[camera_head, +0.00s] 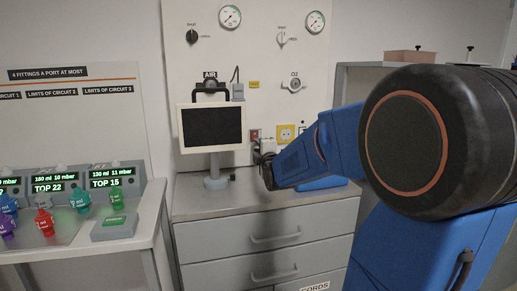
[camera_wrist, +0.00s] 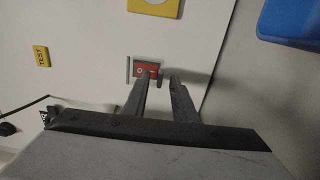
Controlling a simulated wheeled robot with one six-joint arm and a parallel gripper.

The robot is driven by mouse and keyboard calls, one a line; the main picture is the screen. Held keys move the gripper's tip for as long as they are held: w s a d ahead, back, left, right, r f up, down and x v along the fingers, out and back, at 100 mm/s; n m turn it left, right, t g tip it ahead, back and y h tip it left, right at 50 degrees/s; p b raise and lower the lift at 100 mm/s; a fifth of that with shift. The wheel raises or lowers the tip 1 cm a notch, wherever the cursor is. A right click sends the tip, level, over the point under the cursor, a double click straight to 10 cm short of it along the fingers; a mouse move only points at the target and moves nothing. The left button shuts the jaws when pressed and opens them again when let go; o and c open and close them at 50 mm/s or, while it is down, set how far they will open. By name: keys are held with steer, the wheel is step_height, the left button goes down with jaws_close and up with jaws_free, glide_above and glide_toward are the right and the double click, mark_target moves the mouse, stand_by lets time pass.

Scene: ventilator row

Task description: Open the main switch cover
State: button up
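The main switch (camera_wrist: 146,70) is a small red unit in a grey surround on the pale wall panel. A thin grey upright strip (camera_wrist: 128,70) stands along its left side in the wrist view. I cannot tell whether this strip is the cover or part of the frame. The switch also shows small in the head view (camera_head: 254,134), left of my gripper (camera_head: 266,167). In the wrist view my gripper's (camera_wrist: 163,77) two fingers are apart with nothing seen between them. One fingertip overlaps the switch's lower edge; the other is to its right. Contact cannot be told.
A yellow socket (camera_head: 286,132) is right of the switch. A monitor (camera_head: 212,127) stands on the drawer cabinet (camera_head: 260,227) to the left. A blue object (camera_wrist: 292,22) is at the wrist view's upper right. A side table at left holds coloured fittings (camera_head: 45,222).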

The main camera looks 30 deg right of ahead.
steer(key=shift+c, duration=0.6)
jaws_close()
steer(key=shift+s+a+r+g+y, duration=0.15)
steer(key=shift+r+g+y, duration=0.7)
steer(key=shift+r+g, duration=1.45)
steer(key=shift+s+d+r+g+y, duration=0.1)
steer(key=shift+r+g+y, duration=0.85)
steer(key=shift+g, duration=2.5)
steer(key=shift+s+a+r+g+y, duration=0.15)
steer(key=shift+r+g+y, duration=0.55)
steer(key=shift+r+g, duration=1.65)
steer(key=shift+f+g, duration=0.45)
steer(key=shift+g, duration=0.15)
steer(key=shift+o, duration=0.6)
jaws_free()
